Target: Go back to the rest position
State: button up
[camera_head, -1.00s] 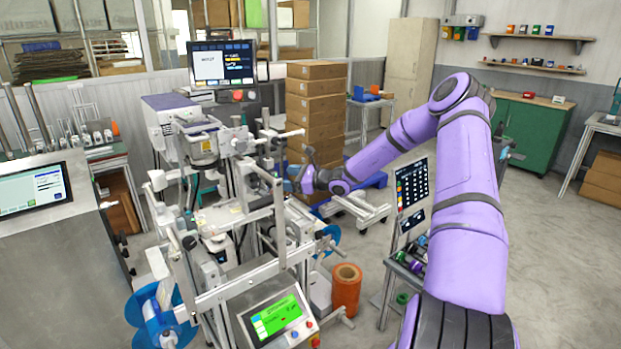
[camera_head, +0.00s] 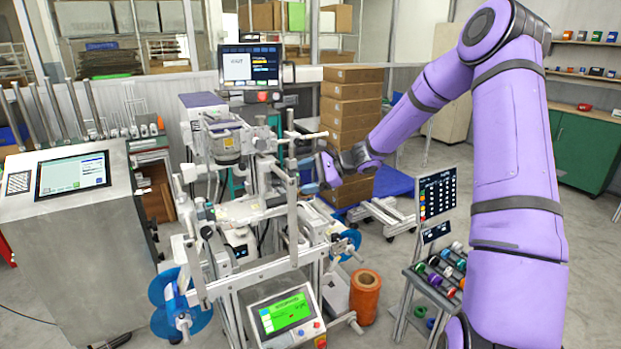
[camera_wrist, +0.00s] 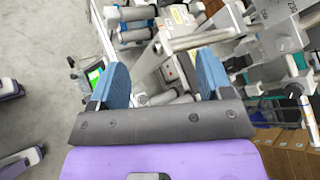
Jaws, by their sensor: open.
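My gripper (camera_wrist: 157,85) is open in the wrist view, with its two blue fingers spread apart and nothing between them. Beyond the fingers are the rollers and metal frame of the reel machine (camera_wrist: 185,40). In the head view my purple arm reaches in from the right, and my gripper (camera_head: 312,175) is beside the right side of the reel machine (camera_head: 240,268). The machine carries blue reels (camera_head: 185,318) low on its sides. The fingers are small and partly hard to make out in the head view.
A rack of coloured rolls (camera_head: 436,275) with a chart board (camera_head: 437,195) stands below my arm. An orange roll (camera_head: 365,297) stands on the floor. Stacked boxes (camera_head: 350,110) are behind the gripper. A control panel (camera_head: 285,315) fronts the machine. A grey cabinet (camera_head: 80,260) is at left.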

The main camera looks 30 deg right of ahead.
jog(key=shift+s+a+r+n+g, duration=0.25)
jog(key=shift+s+a+n+g, duration=0.05)
jog(key=shift+s, duration=0.15)
dwell(0.3)
jog(key=s+a+r+n+g+h, duration=0.25)
jog(key=s+a+r+n, duration=0.3)
jog(key=s, duration=0.35)
jog(key=s+a+r+n+g+h, duration=0.2)
jog(key=s+a+r+n+h, duration=0.25)
jog(key=s, duration=0.55)
jog(key=s+d+r+n+t+h, duration=0.1)
jog(key=s+d+r+n+h, duration=0.1)
jog(key=s, duration=0.8)
jog(key=s+d+r+n+t+h, duration=0.1)
jog(key=s+r+n, duration=0.3)
jog(key=s, duration=0.7)
notch_tip(320, 180, up, 2)
jog(key=shift+s+d+r+n+t+h, duration=0.2)
jog(key=shift+d+n+t+h, duration=0.2)
jog(key=shift+d+h, duration=0.15)
